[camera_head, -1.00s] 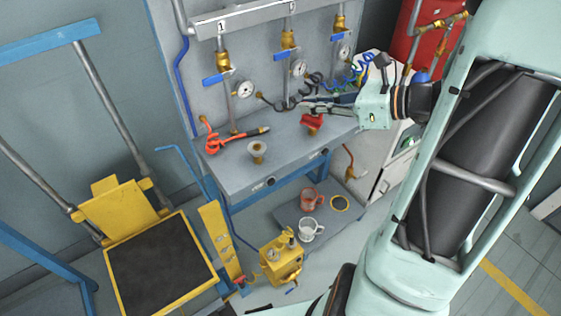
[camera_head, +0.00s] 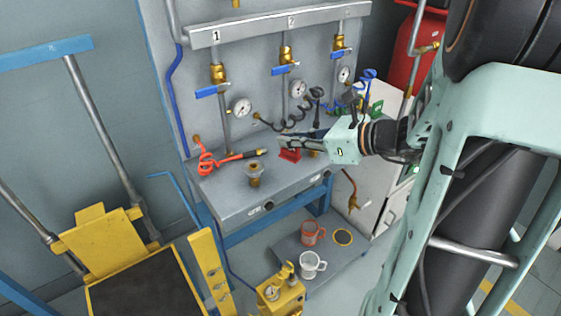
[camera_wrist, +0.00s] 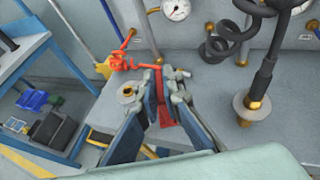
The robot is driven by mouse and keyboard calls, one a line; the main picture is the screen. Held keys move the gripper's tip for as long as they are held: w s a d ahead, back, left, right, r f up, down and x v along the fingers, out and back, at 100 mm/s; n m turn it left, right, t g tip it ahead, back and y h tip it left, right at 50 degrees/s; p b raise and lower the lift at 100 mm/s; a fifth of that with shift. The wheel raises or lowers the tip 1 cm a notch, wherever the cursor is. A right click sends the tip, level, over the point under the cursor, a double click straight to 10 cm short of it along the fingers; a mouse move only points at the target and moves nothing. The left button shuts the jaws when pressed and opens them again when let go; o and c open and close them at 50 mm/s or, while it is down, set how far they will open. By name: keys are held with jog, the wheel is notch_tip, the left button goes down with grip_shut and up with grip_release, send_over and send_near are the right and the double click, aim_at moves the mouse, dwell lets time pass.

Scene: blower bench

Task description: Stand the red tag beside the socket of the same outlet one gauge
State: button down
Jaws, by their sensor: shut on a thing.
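My gripper (camera_head: 288,143) is shut on the red tag (camera_head: 289,155), low over the bench between two sockets. In the wrist view the tag (camera_wrist: 166,117) shows between the fingers (camera_wrist: 163,100), partly hidden by them. I cannot tell whether it touches the bench. The left socket (camera_head: 254,172), a flared metal cup on brass, stands at the bench front, left of the tag; it also shows in the wrist view (camera_wrist: 128,94). The right socket (camera_wrist: 249,109) has a black hose end standing in it. Outlet one, under label 1 (camera_head: 216,36), has a gauge (camera_head: 241,107).
An orange hose (camera_head: 208,163) with a black tip lies on the bench (camera_head: 229,191) left of the left socket. Blue valve levers and other gauges line the back panel. A yellow cart (camera_head: 110,245) stands at left.

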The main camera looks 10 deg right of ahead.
aim_at(282, 151)
jog(key=f, duration=0.1)
jog(key=w+a+f, duration=0.1)
jog(key=f, duration=0.1)
jog(key=shift+w+a+b, duration=0.3)
jog(key=shift+w+b, duration=0.1)
jog(key=f+b, duration=0.1)
jog(key=f, duration=0.2)
jog(key=shift+w+a+f, duration=0.1)
jog(key=shift+w+f, duration=0.1)
jog(key=c, duration=2.5)
grip_release()
jog(key=shift+f, duration=0.15)
jog(key=shift+c, duration=0.2)
jog(key=o, duration=0.4)
jog(key=shift+o, duration=0.2)
